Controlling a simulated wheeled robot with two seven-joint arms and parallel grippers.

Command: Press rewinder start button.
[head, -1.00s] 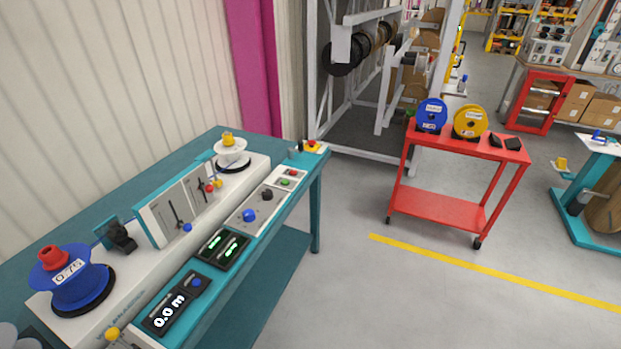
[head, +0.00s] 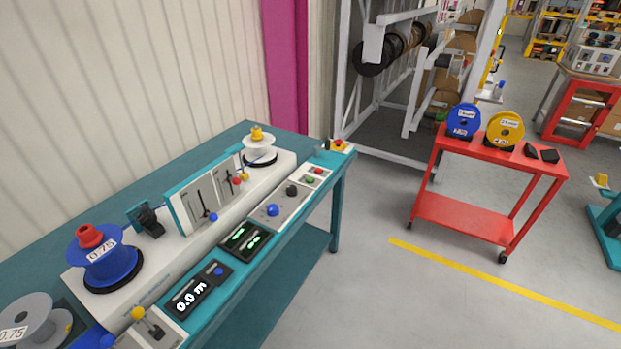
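The rewinder (head: 180,262) is a long white machine on a teal bench at the left. Its small button box (head: 314,176) near the far right end has a red button (head: 318,170) and a green button (head: 310,180). A control panel with a blue knob (head: 272,210) and a black knob (head: 292,190) lies nearer. The counter display (head: 189,297) reads 0.0 m. Neither of my grippers is in view.
A blue reel (head: 103,262) sits at the rewinder's near end and a white spool (head: 259,146) at its far end. A grey reel (head: 30,322) is at lower left. A red cart (head: 470,200) with two reels stands right. The floor between is clear.

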